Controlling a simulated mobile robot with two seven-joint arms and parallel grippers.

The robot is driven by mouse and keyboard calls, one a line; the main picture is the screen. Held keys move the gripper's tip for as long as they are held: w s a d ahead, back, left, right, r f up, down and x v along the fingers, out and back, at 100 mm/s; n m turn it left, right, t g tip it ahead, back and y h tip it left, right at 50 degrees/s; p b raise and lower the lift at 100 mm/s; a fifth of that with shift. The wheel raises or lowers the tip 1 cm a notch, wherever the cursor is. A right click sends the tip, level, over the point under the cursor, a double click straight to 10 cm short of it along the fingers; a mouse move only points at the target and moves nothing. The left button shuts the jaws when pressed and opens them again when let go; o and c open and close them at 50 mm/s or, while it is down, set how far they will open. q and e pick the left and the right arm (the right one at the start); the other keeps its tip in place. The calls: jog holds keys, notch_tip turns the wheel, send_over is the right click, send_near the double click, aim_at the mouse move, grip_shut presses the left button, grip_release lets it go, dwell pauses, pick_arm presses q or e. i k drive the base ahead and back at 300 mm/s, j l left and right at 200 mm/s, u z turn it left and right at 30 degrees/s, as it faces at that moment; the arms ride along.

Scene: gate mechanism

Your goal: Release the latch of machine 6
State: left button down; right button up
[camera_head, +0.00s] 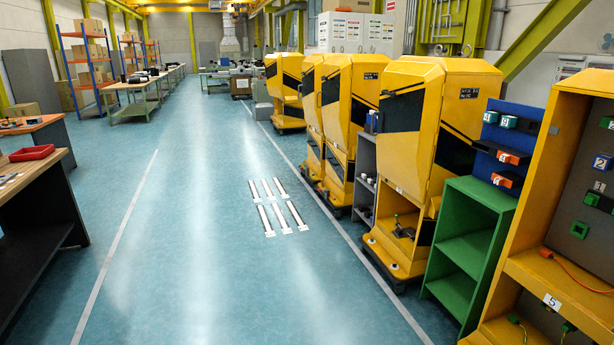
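Several yellow and black machines stand in a row along the right. More yellow machines (352,110) stand farther back. I cannot tell which machine is number 6, and no latch is clearly recognisable. Neither of my grippers is in view.
A green shelf (466,240) with a blue panel (512,140) holding numbered blocks stands between the two nearest machines. White strips (275,206) lie on the blue floor. Desks (30,205) with a red tray (32,153) line the left.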

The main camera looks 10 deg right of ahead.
aim_at(393, 94)
jog(key=i+l+z, duration=0.15)
jog(key=i+z, duration=0.3)
jog(key=i, duration=0.35)
jog(key=i+j+z, duration=0.15)
jog(key=i+z, duration=0.25)
jog(key=i, duration=0.35)
